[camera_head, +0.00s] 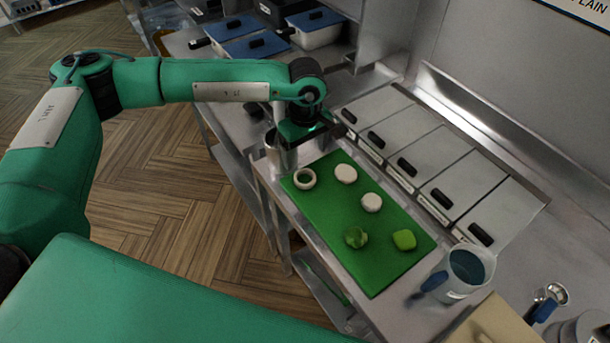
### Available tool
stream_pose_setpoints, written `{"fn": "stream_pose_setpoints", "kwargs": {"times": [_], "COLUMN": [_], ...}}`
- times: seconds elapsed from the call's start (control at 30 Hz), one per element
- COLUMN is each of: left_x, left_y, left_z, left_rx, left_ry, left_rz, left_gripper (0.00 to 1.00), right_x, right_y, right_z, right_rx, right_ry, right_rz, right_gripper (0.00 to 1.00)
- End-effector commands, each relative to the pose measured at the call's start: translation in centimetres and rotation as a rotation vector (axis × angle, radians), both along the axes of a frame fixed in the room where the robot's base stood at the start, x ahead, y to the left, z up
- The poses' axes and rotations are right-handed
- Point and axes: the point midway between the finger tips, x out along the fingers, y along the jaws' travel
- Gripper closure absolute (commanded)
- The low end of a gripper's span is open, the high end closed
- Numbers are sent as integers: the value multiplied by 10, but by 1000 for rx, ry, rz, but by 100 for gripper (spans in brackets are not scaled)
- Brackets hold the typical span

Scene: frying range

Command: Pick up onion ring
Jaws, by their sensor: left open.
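A pale onion ring (304,179) lies flat at the far left end of a green cutting board (376,264). My left gripper (299,134) is above the counter, just beyond the board's far end and higher than the ring. It points down and is apart from the ring. Its fingers are dark and small in the picture, and nothing shows between them. My right gripper does not show.
Two pale round pieces (346,173) (371,202) and two green pieces (356,237) (404,239) lie on the board. A metal container (281,152) stands beside the gripper. Lidded bins (427,157) line the right. A jug (464,272) stands at the near end.

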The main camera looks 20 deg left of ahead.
Motion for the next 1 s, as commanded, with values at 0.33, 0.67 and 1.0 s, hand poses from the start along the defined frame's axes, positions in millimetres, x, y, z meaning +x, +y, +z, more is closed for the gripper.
{"fn": "stream_pose_setpoints", "kwargs": {"times": [0.33, 0.67, 1.0], "left_x": [0, 3, 4], "left_y": [-1, 1, 1], "left_z": [-43, -73, -96], "left_rx": [-2, -2, -4], "left_ry": [0, 3, 0], "left_rz": [0, 0, 0], "left_gripper": [19, 19, 19], "right_x": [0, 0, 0], "right_y": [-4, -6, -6], "right_z": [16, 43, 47], "right_rx": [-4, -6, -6], "right_ry": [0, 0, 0], "right_rz": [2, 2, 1], "right_gripper": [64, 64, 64]}}
